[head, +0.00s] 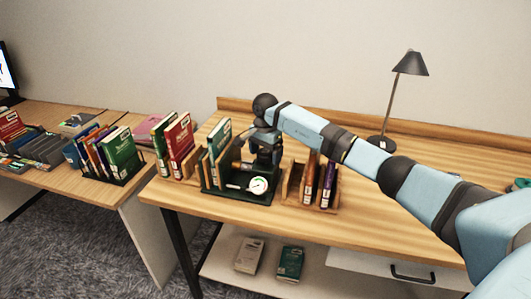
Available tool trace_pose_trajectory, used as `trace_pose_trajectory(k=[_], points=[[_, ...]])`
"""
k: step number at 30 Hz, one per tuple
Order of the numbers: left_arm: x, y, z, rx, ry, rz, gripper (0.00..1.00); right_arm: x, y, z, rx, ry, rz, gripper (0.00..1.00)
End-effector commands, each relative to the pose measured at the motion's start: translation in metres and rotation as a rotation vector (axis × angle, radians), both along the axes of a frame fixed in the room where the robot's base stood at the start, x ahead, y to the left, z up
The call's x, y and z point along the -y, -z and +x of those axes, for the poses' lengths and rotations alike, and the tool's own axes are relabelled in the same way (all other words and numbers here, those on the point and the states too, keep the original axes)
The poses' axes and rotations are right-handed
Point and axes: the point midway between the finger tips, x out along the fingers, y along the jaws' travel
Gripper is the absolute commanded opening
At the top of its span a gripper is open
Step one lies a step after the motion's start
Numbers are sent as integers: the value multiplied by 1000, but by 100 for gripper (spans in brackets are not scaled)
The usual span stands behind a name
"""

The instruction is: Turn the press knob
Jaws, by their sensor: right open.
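The press is a dark green frame (238,194) on the wooden desk, with wooden boards, a green book (219,136) standing at its left side and a round white dial gauge (258,185) at its front. My right arm reaches in from the right and bends down over the press. My right gripper (264,156) is open and points down at the press's right part, just behind the gauge. The press knob cannot be made out clearly; the gripper and wrist cover that area, so I cannot tell whether they touch it. My left gripper is out of view.
Upright books in a wooden holder (288,186) stand close right of the press. Red and green books (179,137) stand to its left. A black desk lamp (410,64) is at the back right. Two books (290,263) lie on the lower shelf. A second table with books is left.

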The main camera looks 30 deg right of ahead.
Motion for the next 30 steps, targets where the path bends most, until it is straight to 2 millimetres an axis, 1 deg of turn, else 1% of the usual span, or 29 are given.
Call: trace_pose_trajectory(k=[2,3,5,6,8,9,16,20,26,30], points=[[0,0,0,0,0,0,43,0,0,0,0,0,0,86],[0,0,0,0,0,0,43,0,0,0,0,0,0,77],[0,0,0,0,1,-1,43,0,0,0,0,0,0,63],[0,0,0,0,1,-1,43,0,0,0,0,0,0,54],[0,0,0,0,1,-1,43,0,0,0,0,0,0,40],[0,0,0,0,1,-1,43,0,0,0,0,0,0,38],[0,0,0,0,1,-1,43,0,0,0,-1,15,0,38],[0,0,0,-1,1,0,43,0,0,0,-1,55,-3,38],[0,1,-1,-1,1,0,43,1,-1,0,1,178,-2,38],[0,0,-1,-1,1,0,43,1,-1,0,0,299,-2,38]])
